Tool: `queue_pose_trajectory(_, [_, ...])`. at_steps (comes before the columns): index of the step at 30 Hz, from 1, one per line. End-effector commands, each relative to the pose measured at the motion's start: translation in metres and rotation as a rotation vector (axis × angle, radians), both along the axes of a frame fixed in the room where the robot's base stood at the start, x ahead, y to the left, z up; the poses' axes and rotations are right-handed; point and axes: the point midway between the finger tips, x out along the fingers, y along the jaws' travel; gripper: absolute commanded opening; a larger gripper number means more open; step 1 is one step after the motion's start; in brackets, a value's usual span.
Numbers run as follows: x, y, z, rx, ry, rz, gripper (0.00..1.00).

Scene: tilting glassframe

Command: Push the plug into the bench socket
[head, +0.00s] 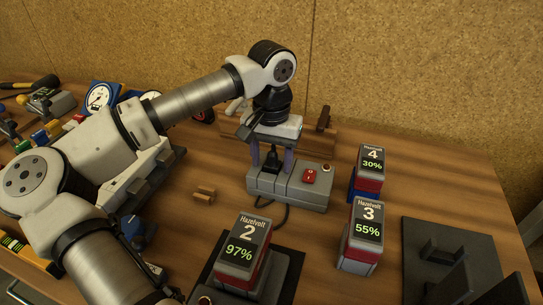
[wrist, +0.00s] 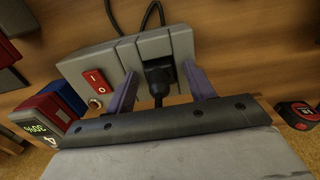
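The grey bench socket block (head: 308,196) lies on the bench with a red rocker switch (head: 310,176); the block also shows in the wrist view (wrist: 91,66). The black plug (wrist: 158,77) stands at the middle section of the block, its cable toward my wrist camera; it also shows in the head view (head: 272,161). How deep it sits in the socket I cannot tell. My gripper (head: 272,164) is above the block, its purple fingers on either side of the plug. In the wrist view my gripper (wrist: 159,72) is open, with gaps between each finger and the plug.
Battery packs numbered 4 (head: 369,168), 3 (head: 361,235) and 2 (head: 241,250) stand right and in front of the block. A dark bracketed plate (head: 430,235) is at the right. A small wooden piece (head: 204,194) lies left of the block. Tools crowd the left; a corkboard wall stands behind.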

Motion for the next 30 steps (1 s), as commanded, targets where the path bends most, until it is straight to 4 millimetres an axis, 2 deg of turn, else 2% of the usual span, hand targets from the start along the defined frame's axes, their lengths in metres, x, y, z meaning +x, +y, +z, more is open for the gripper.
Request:
queue_pose_trajectory(7, [0.000, 0.000, 0.000, 0.000, 0.000, 0.000, 0.56])
queue_pose_trajectory(11, [0.001, 0.000, 0.008, 0.001, -0.001, 0.001, 0.56])
queue_pose_trajectory(14, [0.001, 0.000, 0.024, 0.001, -0.003, 0.001, 0.56])
queue_pose_trajectory(24, [0.002, 0.000, 0.101, 0.000, -0.002, 0.001, 0.56])
queue_pose_trajectory(30, [0.002, 0.000, 0.130, 0.000, -0.001, 0.000, 0.56])
